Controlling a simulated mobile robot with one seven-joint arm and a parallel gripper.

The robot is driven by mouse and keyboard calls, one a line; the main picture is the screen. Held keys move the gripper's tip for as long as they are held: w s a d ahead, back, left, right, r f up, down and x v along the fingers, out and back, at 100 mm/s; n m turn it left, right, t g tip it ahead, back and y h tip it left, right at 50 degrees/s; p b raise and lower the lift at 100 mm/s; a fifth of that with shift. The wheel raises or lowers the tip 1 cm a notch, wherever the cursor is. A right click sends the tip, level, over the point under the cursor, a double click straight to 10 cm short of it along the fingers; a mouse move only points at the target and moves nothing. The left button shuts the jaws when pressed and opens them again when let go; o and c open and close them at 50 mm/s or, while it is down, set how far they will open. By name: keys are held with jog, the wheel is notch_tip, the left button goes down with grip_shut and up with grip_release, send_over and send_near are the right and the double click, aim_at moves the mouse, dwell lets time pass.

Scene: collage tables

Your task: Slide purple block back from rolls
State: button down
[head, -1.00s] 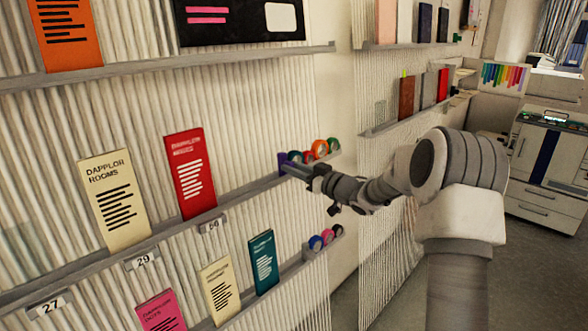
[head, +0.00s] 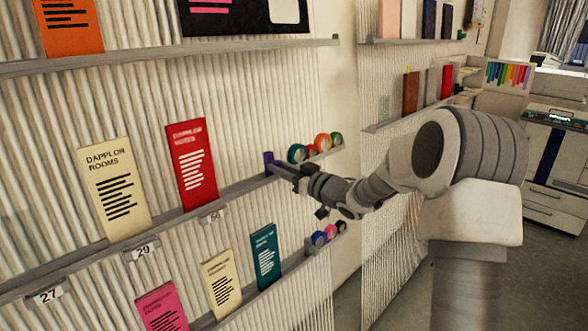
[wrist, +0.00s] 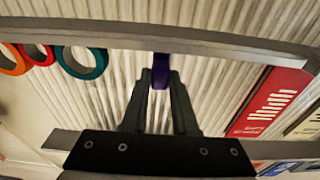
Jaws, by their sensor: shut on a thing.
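The purple block (head: 268,160) stands on the middle shelf ledge, left of the tape rolls. My gripper (head: 275,168) reaches in from the right and is shut on the purple block. In the wrist view, the purple block (wrist: 160,72) sits between the fingertips of my gripper (wrist: 160,78), beside the ledge. The rolls, a teal one (head: 297,153), an orange one (head: 323,142) and others, stand at the ledge's right end. A gap separates the block from the teal roll (wrist: 82,62), which also shows in the wrist view.
A red booklet (head: 192,165) stands left of the block on the same ledge (head: 235,192), with a clear stretch between. A lower ledge holds booklets and small rolls (head: 318,238). An upper ledge (head: 250,48) runs above.

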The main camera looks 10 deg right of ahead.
jog(key=s+a, duration=0.1)
jog(key=a, duration=0.1)
jog(key=s+a+b, duration=0.1)
jog(key=s+a, duration=0.1)
jog(key=shift+s+a, duration=0.1)
jog(key=shift+a, duration=0.05)
jog(key=c, duration=0.7)
grip_release()
jog(key=b+v, duration=0.1)
jog(key=v, duration=1.6)
jog(key=shift+s, duration=0.15)
